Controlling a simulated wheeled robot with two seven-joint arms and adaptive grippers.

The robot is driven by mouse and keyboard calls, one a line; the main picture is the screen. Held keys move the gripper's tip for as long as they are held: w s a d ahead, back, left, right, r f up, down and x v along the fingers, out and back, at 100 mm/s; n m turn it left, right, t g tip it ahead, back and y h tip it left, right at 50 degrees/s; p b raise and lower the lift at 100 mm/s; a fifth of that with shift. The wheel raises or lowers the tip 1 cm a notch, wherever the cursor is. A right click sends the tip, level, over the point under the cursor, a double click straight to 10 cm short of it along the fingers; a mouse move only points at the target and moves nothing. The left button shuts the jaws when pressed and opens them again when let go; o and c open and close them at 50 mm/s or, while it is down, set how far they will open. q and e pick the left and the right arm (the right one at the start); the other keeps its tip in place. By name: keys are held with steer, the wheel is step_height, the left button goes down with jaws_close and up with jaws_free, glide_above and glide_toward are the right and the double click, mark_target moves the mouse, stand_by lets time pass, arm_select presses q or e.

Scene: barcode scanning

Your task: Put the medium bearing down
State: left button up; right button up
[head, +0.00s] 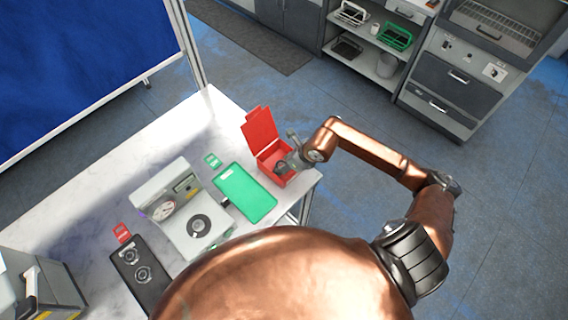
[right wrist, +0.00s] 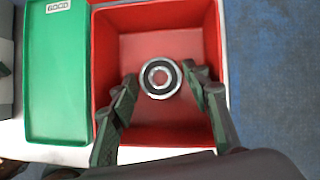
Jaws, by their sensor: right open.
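The medium bearing (right wrist: 159,78), a silver ring with a dark seal, lies flat on the floor of the red bin (right wrist: 160,21) in the right wrist view. My right gripper (right wrist: 161,76) is open, with one finger on each side of the bearing and gaps visible between them. In the head view, my right gripper (head: 285,164) reaches into the red bin (head: 262,131) from the right. My left gripper is not in view. Whether the fingers touch the bin floor cannot be told.
A green tray (head: 245,192), labelled GOOD in the right wrist view (right wrist: 56,75), lies left of the bin. A grey device (head: 178,215) with a dark ring on it stands further left. A black tray (head: 151,291) holds round parts. The table's right edge is close to the bin.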

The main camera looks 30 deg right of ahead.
steer(key=shift+r+p, duration=0.3)
steer(key=shift+r, duration=0.15)
steer(key=b+v, duration=0.1)
steer(key=v, duration=1.1)
steer(key=shift+r, duration=0.1)
